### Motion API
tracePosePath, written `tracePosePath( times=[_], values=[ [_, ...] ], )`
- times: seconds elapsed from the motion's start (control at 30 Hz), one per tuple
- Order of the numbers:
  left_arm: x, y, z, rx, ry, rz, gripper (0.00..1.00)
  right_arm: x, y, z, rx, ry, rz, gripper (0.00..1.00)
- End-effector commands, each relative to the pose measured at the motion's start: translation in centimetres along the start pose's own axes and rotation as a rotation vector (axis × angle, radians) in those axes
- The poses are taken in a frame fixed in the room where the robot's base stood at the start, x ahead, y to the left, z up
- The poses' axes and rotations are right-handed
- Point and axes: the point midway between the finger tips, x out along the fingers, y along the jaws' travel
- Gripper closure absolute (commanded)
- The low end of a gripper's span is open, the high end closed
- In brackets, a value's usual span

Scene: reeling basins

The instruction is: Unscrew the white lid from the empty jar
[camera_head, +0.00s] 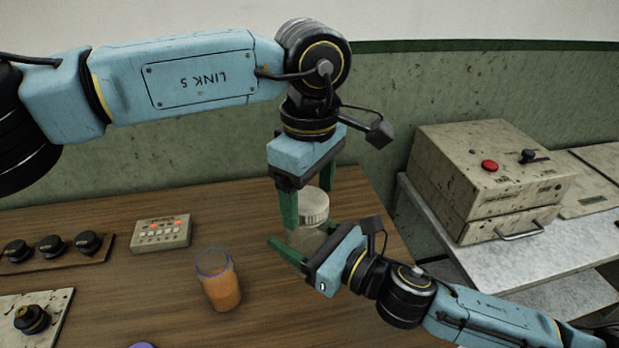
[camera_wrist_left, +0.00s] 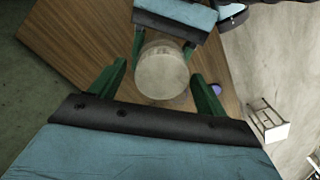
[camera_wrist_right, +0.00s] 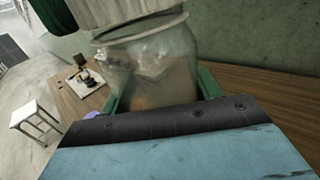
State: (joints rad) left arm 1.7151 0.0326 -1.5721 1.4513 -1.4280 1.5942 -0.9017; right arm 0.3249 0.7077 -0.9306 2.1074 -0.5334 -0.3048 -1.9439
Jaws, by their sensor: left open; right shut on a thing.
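The white lid (camera_head: 314,203) sits at the top of the clear, empty jar (camera_wrist_right: 155,65), which stands upright. In the left wrist view the lid (camera_wrist_left: 162,70) is a pale round disc seen from above. My left gripper (camera_head: 308,200) points down over the lid, its green fingers apart on either side; gaps show between them and the lid in the left wrist view. My right gripper (camera_wrist_right: 162,92) comes in from the side and is shut on the jar's body. Whether the lid is still threaded on I cannot tell.
A glass with orange contents (camera_head: 221,285) stands left of the jar. A small button box (camera_head: 161,233), a strip of black knobs (camera_head: 52,247) and a plate with a black knob (camera_head: 32,318) lie further left. A beige machine (camera_head: 490,180) stands on a separate bench at right.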

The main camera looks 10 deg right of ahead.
Motion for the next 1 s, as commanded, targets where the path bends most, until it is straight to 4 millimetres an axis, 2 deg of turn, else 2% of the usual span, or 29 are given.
tracePosePath(
  times=[0.2,0.53,0.67,0.77,1.0],
  values=[
    [0.02,0.0,-0.01,0.0,0.0,0.0,0.26,0.0,0.0,0.03,0.0,-0.001,0.0,1.0],
    [-0.02,0.04,0.01,0.0,-0.001,0.002,0.69,0.0,0.09,0.04,-0.001,-0.001,0.002,1.0],
    [-0.04,0.08,0.01,-0.015,-0.001,0.003,0.71,0.0,0.16,0.05,-0.001,-0.002,0.004,1.0],
    [-0.06,0.13,0.0,-0.098,-0.001,0.004,0.71,0.0,0.21,0.06,-0.002,-0.002,0.005,1.0],
    [-0.11,0.3,-0.07,-0.53,-0.002,0.005,0.71,-0.01,0.33,0.07,-0.002,-0.003,0.008,1.0]
  ],
)
